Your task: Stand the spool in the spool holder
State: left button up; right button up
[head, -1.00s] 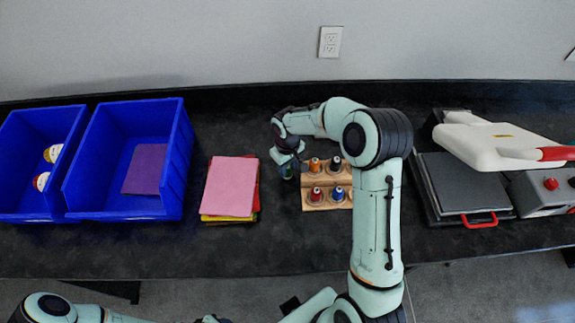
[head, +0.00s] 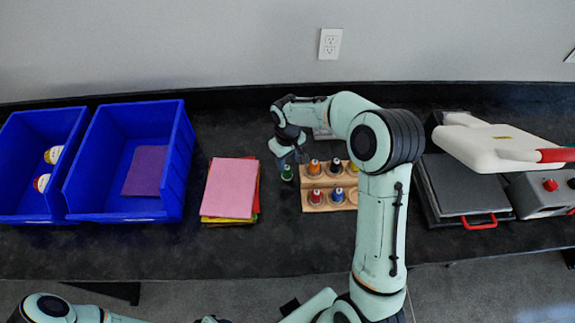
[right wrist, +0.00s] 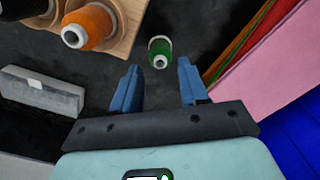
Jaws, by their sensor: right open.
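The green spool (head: 287,173) stands on the dark counter just left of the wooden spool holder (head: 326,208). The holder carries several spools in two rows; its right end is partly hidden by my right arm. My right gripper (head: 290,158) is open and empty, close to the green spool and apart from it. In the right wrist view the green spool (right wrist: 160,47) shows beyond the gap between the two blue fingers (right wrist: 159,72), with the holder (right wrist: 128,28) at upper left. My left gripper cannot be made out in the head view.
A stack of coloured sheets (head: 230,188) lies left of the spool, with two blue bins (head: 125,205) further left. A heat press (head: 465,185) stands at right. A grey block (right wrist: 40,92) lies behind the holder. The counter front is clear.

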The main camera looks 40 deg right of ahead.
notch_tip(320, 180, up, 7)
jog(key=shift+f, duration=0.2)
jog(key=o, duration=0.4)
jog(key=shift+r, duration=0.45)
jog(key=m+b, duration=0.1)
jog(key=m, duration=2.8)
send_over(287, 167)
jog(key=f, duration=0.6)
jog(key=shift+w+a+f, duration=0.1)
jog(key=shift+w+f, duration=0.1)
jog(key=shift+f, duration=0.05)
pick_arm(q)
jog(key=shift+s+f, duration=0.6)
jog(key=shift+f, duration=0.25)
pick_arm(e)
jog(key=shift+s+f, duration=0.1)
jog(key=shift+f, duration=2.8)
